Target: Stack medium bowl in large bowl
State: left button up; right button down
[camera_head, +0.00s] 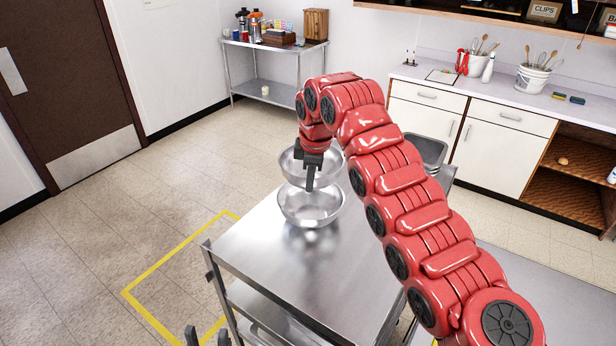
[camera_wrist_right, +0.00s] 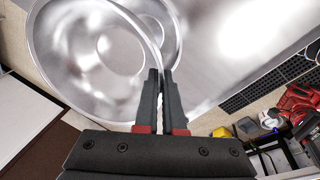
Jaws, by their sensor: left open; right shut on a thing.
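My right gripper (camera_head: 311,184) is shut on the rim of a shiny metal bowl, which I take to be the medium bowl (camera_head: 291,169). It holds the bowl above the large bowl (camera_head: 312,212), also shiny metal, which stands upright on the steel table (camera_head: 290,265). In the right wrist view the fingers (camera_wrist_right: 163,76) pinch the near rim of the medium bowl (camera_wrist_right: 62,55). Part of the large bowl (camera_wrist_right: 173,32) shows behind it. I cannot tell whether the bowls touch. My left gripper (camera_head: 207,337) is open and empty at the bottom edge, low beside the table.
A grey bin (camera_head: 428,150) stands beyond my right arm. The near part of the steel table is bare. Yellow tape (camera_head: 165,261) marks the floor on the left. A counter with white cabinets (camera_head: 498,140) and a shelf cart (camera_head: 268,90) stand at the back.

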jog(key=b+x, duration=0.2)
jog(key=s+b+x, duration=0.1)
jog(key=x, duration=0.2)
jog(key=b+x, duration=0.2)
jog(key=x, duration=0.1)
jog(key=shift+s+d+f+b, duration=0.15)
jog(key=shift+s+f+b, duration=0.15)
jog(key=shift+f, duration=0.1)
jog(key=shift+d+b, duration=0.1)
jog(key=shift+b, duration=0.25)
dwell(0.4)
jog(key=c, duration=0.9)
grip_release()
jog(key=shift+c, duration=0.2)
jog(key=shift+r, duration=0.1)
